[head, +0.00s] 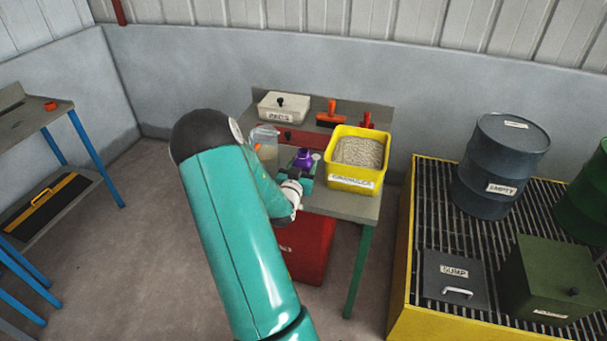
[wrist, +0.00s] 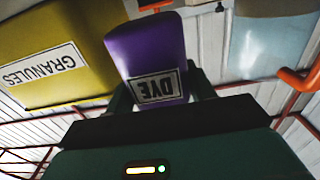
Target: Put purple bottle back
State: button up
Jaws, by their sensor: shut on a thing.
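The purple bottle (wrist: 148,50), labelled DYE, is between the fingers of my gripper (wrist: 155,98), which is shut on it. The wrist view is turned over, so the label reads upside down. In the head view the purple bottle (head: 303,159) shows above the table, left of the yellow granules bin. I cannot tell whether the bottle touches the table top (head: 345,205).
The yellow granules bin (head: 356,180) stands close on the right. A clear container (head: 265,138), a white lidded box (head: 282,106) and an orange-handled brush (head: 329,116) are behind. A red bin (head: 308,250) is below. Drums stand on a yellow-edged grating (head: 425,195) at right.

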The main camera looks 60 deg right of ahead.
jog(key=shift+d+f, duration=0.15)
jog(key=shift+f, duration=0.75)
jog(key=shift+d+f, duration=0.1)
jog(key=shift+f, duration=0.75)
jog(key=shift+f, duration=0.1)
jog(key=o, duration=1.2)
jog(key=shift+a, duration=0.2)
jog(key=a, duration=0.3)
jog(key=s+a, duration=0.1)
jog(key=a, duration=0.3)
jog(key=s+a, duration=0.1)
jog(key=a, duration=0.3)
jog(key=shift+a, duration=0.25)
